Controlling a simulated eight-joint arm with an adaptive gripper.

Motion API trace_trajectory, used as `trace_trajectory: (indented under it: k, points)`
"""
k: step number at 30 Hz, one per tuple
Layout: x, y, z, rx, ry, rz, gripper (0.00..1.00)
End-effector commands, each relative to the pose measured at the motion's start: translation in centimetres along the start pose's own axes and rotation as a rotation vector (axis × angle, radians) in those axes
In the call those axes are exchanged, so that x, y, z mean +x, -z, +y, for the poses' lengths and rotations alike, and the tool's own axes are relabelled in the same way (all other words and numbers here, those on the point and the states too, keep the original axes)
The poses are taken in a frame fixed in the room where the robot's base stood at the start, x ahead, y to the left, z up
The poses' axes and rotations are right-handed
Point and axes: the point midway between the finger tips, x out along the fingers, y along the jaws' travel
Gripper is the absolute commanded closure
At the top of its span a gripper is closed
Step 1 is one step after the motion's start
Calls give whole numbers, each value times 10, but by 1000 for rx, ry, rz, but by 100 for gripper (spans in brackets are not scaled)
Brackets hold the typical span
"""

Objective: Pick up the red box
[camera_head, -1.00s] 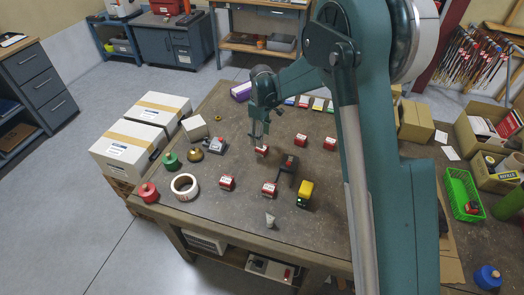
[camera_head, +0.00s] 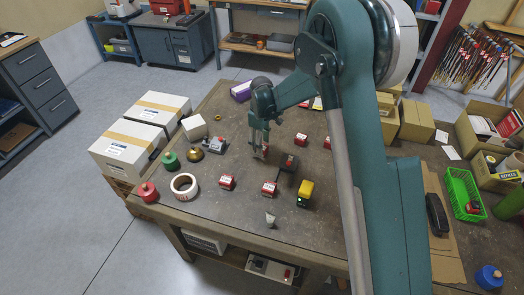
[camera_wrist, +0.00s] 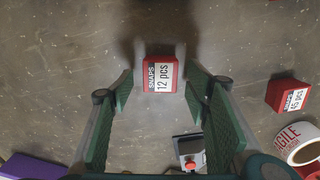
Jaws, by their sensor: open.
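A red box (camera_wrist: 160,75) with a white "SNAPS 12 pcs" label lies on the worktable between my open fingers in the wrist view. My gripper (camera_wrist: 158,92) has one green-padded finger on each side of it, with a gap to the box on both sides. In the head view my gripper (camera_head: 259,149) points down at this box, which is partly hidden behind the fingers. Other red boxes stand apart on the table: one at front left (camera_head: 227,182), one at front centre (camera_head: 269,189) and one farther back (camera_head: 302,140). Another, labelled "45 pcs" (camera_wrist: 288,95), shows at right in the wrist view.
A green basket (camera_head: 462,195) is far right.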

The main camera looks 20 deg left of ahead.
Motion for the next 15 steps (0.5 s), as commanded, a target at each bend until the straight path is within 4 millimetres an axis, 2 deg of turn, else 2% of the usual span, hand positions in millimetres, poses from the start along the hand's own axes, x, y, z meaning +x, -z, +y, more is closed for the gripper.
trace_trajectory:
  k: [3, 6, 15]
  points:
    - [15, 0, 0, 0, 0, 0, 52]
    - [21, 0, 0, 0, 0, 0, 52]
    - [23, 0, 0, 0, 0, 0, 52]
